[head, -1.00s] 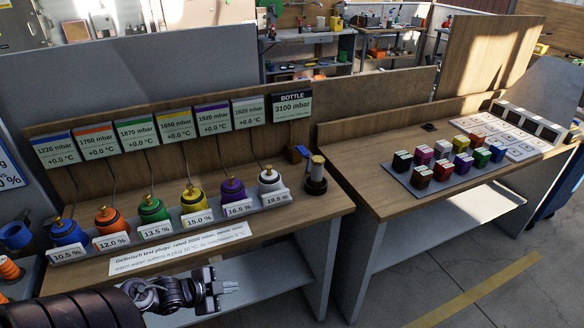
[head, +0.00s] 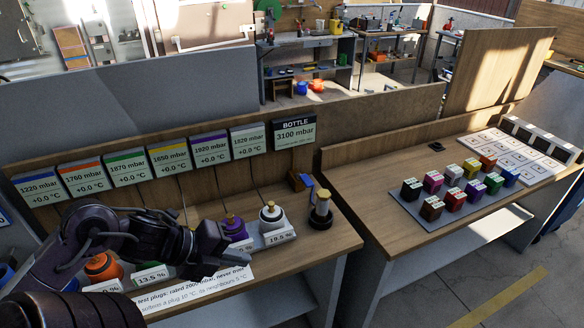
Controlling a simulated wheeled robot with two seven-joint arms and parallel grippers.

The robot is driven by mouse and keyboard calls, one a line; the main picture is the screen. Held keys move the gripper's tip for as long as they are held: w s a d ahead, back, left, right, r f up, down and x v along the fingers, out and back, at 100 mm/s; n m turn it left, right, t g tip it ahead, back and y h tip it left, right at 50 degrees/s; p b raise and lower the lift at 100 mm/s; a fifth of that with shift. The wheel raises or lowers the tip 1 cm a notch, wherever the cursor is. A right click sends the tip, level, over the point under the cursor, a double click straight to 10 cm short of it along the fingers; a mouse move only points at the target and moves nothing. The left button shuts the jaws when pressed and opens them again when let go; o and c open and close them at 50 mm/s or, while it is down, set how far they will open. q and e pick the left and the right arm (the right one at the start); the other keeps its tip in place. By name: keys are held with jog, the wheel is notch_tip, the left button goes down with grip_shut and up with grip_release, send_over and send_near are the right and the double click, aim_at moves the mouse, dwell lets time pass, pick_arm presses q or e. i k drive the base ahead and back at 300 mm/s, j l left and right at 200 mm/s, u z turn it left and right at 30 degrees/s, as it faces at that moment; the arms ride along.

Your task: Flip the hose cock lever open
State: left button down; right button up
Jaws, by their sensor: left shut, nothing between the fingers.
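A small blue lever (head: 306,180) sits on a brown block at the back right of the left bench, below the BOTTLE display (head: 294,132). I take this to be the hose cock; its exact lever angle is too small to tell. My left gripper (head: 236,262) is shut and empty over the front of the bench, by the printed instruction strip (head: 206,290). It is to the left of the blue lever and nearer to me, well apart from it. My left arm hides several coloured plugs. My right gripper is not in view.
A white plug (head: 272,216) and a purple plug (head: 235,230) stand between my gripper and the lever. A dark-based brass-coloured fitting (head: 320,210) stands in front of the lever. Pressure displays line the backboard. The right bench (head: 370,195) holds a tray of coloured cubes.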

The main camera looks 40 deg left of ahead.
aim_at(308, 184)
jog(key=i+j, duration=0.25)
jog(key=j, duration=0.15)
jog(key=i+j, duration=0.25)
jog(key=j, duration=0.15)
jog(key=i+j, duration=0.25)
jog(key=j, duration=0.15)
